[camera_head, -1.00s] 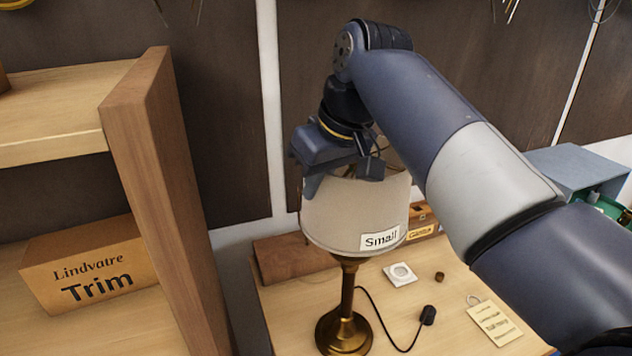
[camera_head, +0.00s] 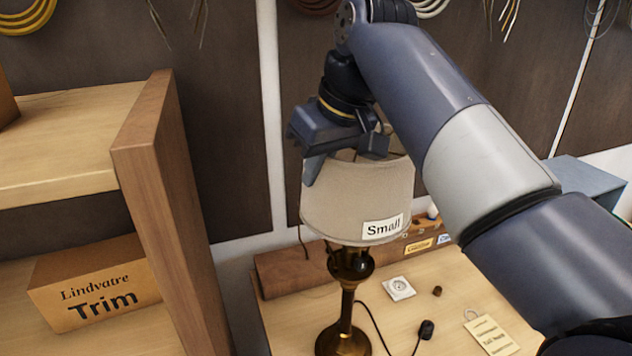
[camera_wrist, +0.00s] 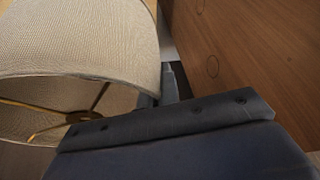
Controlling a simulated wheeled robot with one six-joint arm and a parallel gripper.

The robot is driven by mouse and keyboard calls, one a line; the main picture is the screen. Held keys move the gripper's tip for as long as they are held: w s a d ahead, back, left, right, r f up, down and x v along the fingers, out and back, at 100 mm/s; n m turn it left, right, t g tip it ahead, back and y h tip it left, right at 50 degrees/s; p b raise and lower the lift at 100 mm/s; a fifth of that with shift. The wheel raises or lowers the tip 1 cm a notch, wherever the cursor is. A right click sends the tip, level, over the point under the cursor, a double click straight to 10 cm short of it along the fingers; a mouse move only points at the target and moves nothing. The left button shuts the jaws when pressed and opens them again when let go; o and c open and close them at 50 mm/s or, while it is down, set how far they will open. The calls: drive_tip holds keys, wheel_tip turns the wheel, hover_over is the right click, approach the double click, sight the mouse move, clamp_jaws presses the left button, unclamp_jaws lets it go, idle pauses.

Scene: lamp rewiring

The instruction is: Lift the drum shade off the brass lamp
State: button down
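The drum shade (camera_head: 350,208) is pale fabric with a "Small" label. It hangs nearly level around or just above the top of the brass lamp (camera_head: 347,305); the lamp's upper end is hidden behind it. The brass bulge and stem show below the shade's lower edge, and the lamp stands upright. My gripper (camera_head: 342,164) is at the shade's top rim from above, one finger outside the left wall, and holds the shade. In the wrist view the shade (camera_wrist: 85,45) fills the upper left, with its brass spokes showing; a finger is beside it and its contact is partly hidden.
A wooden shelf (camera_head: 150,170) with a "Trim" box (camera_head: 95,290) stands close at left. On the bench are a white plate (camera_head: 399,288), a small brown piece (camera_head: 437,291), a cord with a black plug (camera_head: 426,329) and a tag (camera_head: 490,335). A blue box (camera_head: 585,185) is at right.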

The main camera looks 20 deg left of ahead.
drive_tip(key=shift+r, duration=4)
